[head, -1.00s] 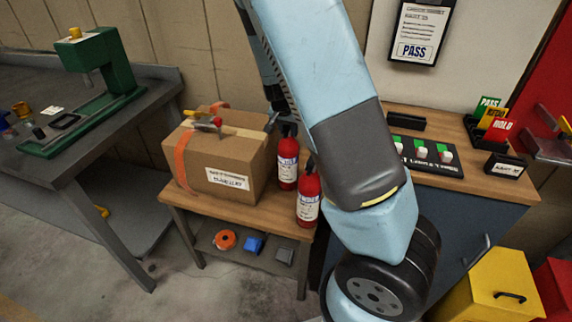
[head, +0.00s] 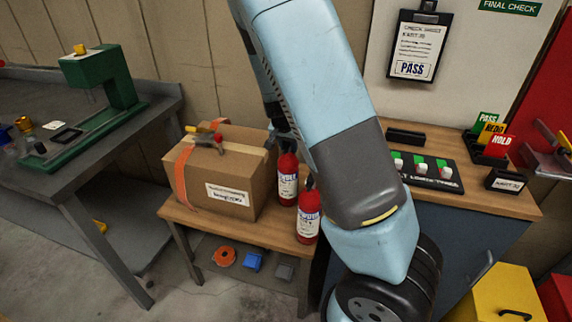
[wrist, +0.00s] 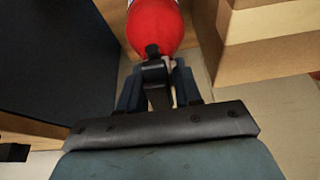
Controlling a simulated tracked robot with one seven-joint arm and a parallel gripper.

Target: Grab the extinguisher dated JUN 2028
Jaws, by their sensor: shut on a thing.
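Two red extinguishers with white labels stand upright on the low wooden table in the head view, a rear one (head: 287,180) and a front one (head: 308,217). Their dates are too small to read. In the wrist view my gripper (wrist: 158,82) is shut on the black top fitting of a red extinguisher (wrist: 155,25). The extinguisher's body extends away toward the top edge, and its label is mostly out of view.
A cardboard box (head: 250,185) with an orange strap stands left of the extinguishers; it fills the wrist view's right side (wrist: 270,50). A dark blue cabinet (head: 460,235) stands on the right. A workbench (head: 45,170) with a green press is at far left.

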